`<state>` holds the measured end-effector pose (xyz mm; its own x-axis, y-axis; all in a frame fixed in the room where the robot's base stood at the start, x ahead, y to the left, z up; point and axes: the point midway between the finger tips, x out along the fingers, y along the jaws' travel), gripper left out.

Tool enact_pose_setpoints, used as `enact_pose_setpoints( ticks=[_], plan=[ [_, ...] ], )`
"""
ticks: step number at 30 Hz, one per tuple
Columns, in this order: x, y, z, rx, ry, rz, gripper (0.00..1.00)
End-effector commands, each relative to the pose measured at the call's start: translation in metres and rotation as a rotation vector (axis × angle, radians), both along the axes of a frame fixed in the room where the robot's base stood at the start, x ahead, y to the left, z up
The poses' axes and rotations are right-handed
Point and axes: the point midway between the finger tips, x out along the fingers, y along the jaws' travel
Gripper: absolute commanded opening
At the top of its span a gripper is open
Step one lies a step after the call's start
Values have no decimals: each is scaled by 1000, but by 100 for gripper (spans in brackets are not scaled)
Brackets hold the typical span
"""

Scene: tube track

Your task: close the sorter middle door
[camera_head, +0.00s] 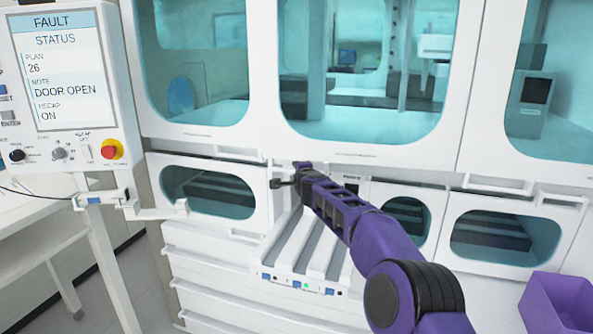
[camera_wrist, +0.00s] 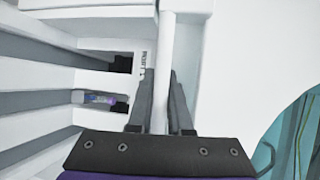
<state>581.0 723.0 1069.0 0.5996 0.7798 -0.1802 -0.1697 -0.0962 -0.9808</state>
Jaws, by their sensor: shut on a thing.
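The sorter middle door (camera_head: 375,153) is the wide white-framed panel with a large teal window in the upper row. My gripper (camera_head: 284,182) is at its lower edge, reached by my purple arm from the lower right. In the wrist view my gripper (camera_wrist: 163,103) has its two dark fingers shut around a white bar (camera_wrist: 165,58), which looks like the door's handle. The white door panel fills the right side there, with a teal window edge at the lower right. How far the door stands open is hard to tell. My arm hides part of the handle area.
A tray with grey lanes (camera_head: 300,245) juts out below my gripper. Smaller windowed doors (camera_head: 210,192) flank it. A status screen (camera_head: 65,70) reads FAULT and DOOR OPEN. A purple bin (camera_head: 557,303) stands at the lower right.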

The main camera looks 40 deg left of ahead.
Motion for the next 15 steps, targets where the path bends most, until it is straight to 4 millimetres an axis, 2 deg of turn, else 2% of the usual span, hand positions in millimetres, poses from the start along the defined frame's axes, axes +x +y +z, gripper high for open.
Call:
enact_pose_setpoints(
  ticks=[1,2,3,15],
  plan=[
    [1,-1,0,0,0,-2,0],
    [1,-1,0,0,0,-2,21],
    [1,-1,0,0,0,-2,28],
    [0,-2,-1,-1,2,-2,30]
  ],
)
